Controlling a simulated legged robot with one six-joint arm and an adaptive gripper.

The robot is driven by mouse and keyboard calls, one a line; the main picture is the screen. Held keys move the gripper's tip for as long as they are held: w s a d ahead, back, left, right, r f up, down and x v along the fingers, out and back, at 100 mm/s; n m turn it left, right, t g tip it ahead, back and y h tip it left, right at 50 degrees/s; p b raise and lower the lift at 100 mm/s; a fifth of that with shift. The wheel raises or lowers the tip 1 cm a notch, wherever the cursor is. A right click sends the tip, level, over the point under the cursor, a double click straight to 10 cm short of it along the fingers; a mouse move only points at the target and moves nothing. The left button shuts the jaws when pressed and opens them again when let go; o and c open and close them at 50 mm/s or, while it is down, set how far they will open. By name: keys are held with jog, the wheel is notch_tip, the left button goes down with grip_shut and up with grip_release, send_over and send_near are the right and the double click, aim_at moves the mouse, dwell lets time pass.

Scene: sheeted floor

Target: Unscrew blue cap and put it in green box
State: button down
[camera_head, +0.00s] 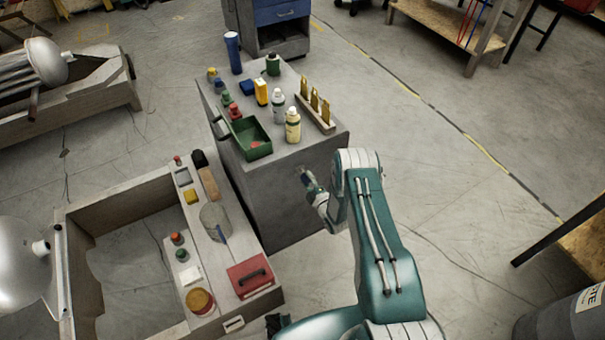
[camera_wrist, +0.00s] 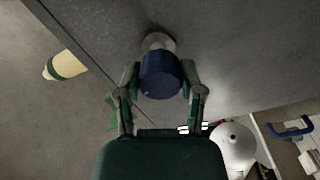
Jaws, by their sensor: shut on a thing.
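The blue cap (camera_wrist: 160,76) sits between the two fingers of my gripper (camera_wrist: 159,88) in the wrist view, with the fingers shut on its sides. A pale round stub (camera_wrist: 157,42) shows just behind the cap, against a grey face; I cannot tell whether cap and stub are joined. In the head view my gripper (camera_head: 308,180) is at the side of the grey cabinet, below its top edge, and the cap cannot be made out. The green box (camera_head: 255,153) is an open tray with a handle on the cabinet top, left of my gripper.
The grey cabinet (camera_head: 275,195) carries a cream bottle (camera_head: 293,126), a white bottle (camera_head: 278,106), a wooden rack (camera_head: 326,120) with brass pieces, and several small items. A low bench with a red toolbox (camera_head: 250,277) stands at lower left.

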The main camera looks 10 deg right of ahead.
aim_at(308, 181)
jog(key=shift+v, duration=1.15)
jog(key=shift+v, duration=1.95)
jog(key=shift+r, duration=0.1)
